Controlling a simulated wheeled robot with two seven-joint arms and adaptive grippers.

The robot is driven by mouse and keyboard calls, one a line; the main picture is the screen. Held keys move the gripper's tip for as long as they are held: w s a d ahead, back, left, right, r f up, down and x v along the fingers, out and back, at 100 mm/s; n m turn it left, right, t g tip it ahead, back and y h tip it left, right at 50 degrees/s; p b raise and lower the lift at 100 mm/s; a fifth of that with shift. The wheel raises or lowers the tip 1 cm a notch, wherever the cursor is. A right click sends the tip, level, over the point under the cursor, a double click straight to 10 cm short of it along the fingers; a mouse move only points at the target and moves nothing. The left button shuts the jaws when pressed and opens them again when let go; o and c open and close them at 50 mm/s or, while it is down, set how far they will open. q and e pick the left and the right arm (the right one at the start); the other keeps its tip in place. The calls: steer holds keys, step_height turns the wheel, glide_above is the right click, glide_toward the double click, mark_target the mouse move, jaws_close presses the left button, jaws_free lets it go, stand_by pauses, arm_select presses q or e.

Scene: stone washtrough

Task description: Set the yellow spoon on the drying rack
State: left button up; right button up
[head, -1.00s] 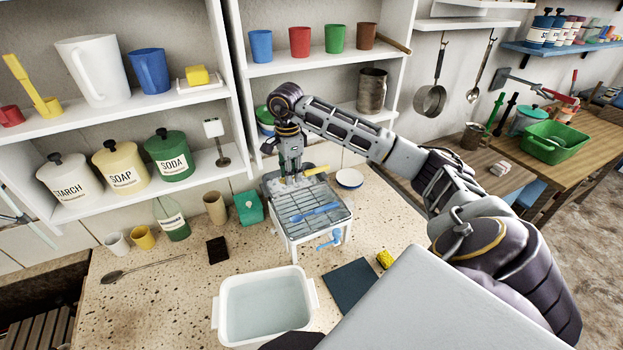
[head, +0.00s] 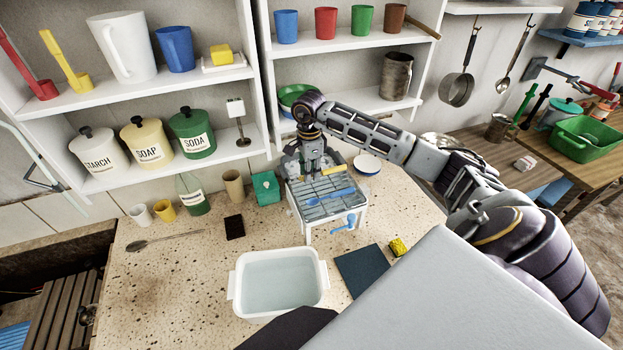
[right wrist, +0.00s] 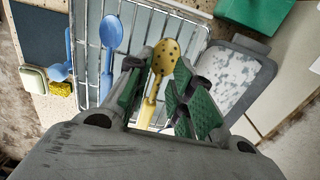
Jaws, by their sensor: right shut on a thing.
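The yellow spoon (right wrist: 165,56), with a slotted bowl, is between the fingers of my right gripper (right wrist: 164,72) in the right wrist view. The gripper is shut on it. In the head view my right gripper (head: 316,166) points down over the back part of the drying rack (head: 311,207), and a bit of the yellow spoon (head: 334,170) shows beside it. The wire rack also shows in the right wrist view (right wrist: 131,32). I cannot tell whether the spoon touches the wires. My left gripper is not in view.
A blue spoon (head: 331,197) lies on the rack; a blue utensil (head: 346,223) is at its front side. A green box (head: 266,188) stands left of the rack, a white bowl (head: 367,163) behind right. A water basin (head: 278,283) and dark mat (head: 362,271) are in front.

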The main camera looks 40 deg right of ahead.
steer(key=shift+f+p, duration=0.35)
steer(key=shift+f, duration=1.55)
steer(key=shift+f, duration=0.15)
steer(key=o, duration=0.8)
steer(key=shift+o, duration=0.2)
steer(key=shift+r, duration=0.2)
step_height(320, 180, up, 9)
steer(key=shift+r+b, duration=0.1)
steer(key=shift+b, duration=0.85)
steer(key=shift+r, duration=1.35)
